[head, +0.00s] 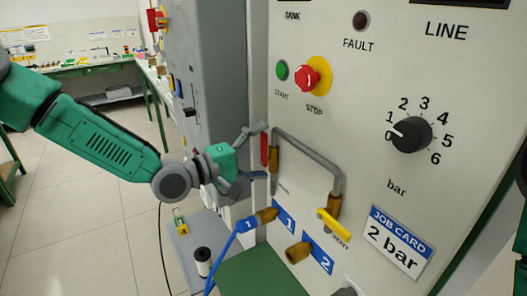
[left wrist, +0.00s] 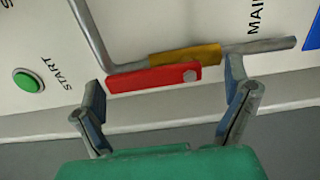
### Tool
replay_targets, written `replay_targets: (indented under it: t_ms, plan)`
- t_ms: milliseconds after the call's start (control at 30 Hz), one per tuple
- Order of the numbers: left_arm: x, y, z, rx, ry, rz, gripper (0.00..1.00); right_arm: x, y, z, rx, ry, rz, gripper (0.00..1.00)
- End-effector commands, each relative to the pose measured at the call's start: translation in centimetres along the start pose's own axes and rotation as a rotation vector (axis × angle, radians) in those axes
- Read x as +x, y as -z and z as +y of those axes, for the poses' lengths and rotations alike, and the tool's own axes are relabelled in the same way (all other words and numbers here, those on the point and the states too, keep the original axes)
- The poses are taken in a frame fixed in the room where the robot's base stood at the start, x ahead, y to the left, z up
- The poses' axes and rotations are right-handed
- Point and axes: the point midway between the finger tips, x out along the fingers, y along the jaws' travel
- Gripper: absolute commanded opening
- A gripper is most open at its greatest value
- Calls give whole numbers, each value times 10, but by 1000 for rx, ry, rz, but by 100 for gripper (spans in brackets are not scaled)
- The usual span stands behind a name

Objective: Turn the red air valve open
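The red valve handle (head: 264,148) stands upright on the left edge of the panel, alongside a brass valve body (head: 273,157) on a grey pipe. In the left wrist view the red handle (left wrist: 145,79) lies parallel to the pipe, with a bolt at its right end by the brass body (left wrist: 185,54). My left gripper (head: 258,151) is open around the handle's two ends. Its fingers show in the left wrist view (left wrist: 166,74), spread wide, one beyond each end of the handle. I cannot tell if either finger touches. My right gripper is not in view.
The grey pipe (head: 320,157) loops to a yellow vent lever (head: 333,226). A red stop button (head: 307,78), green start button (head: 282,70) and black pressure knob (head: 411,134) are on the panel. A blue hose (head: 222,262) runs to port 1. A grey cabinet (head: 205,70) stands behind.

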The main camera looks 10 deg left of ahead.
Motion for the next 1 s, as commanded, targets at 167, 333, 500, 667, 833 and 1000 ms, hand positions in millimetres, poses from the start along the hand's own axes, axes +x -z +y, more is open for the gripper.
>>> replay_targets:
  t_ms: [167, 333, 500, 667, 833, 1000]
  plan:
    - [-7, 0, 2, 1, -4, 1, 95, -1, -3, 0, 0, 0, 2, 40]
    - [-37, 1, 2, 0, -4, 3, 95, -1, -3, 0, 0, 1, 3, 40]
    - [-75, 2, 1, -3, -5, 4, 95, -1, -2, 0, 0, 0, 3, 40]
    - [-103, 3, -1, -4, -2, 4, 95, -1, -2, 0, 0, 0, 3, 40]
    - [-118, 3, -2, -2, 0, 1, 95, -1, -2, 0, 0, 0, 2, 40]
    - [-120, 1, -2, -1, 2, 0, 95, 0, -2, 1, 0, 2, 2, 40]
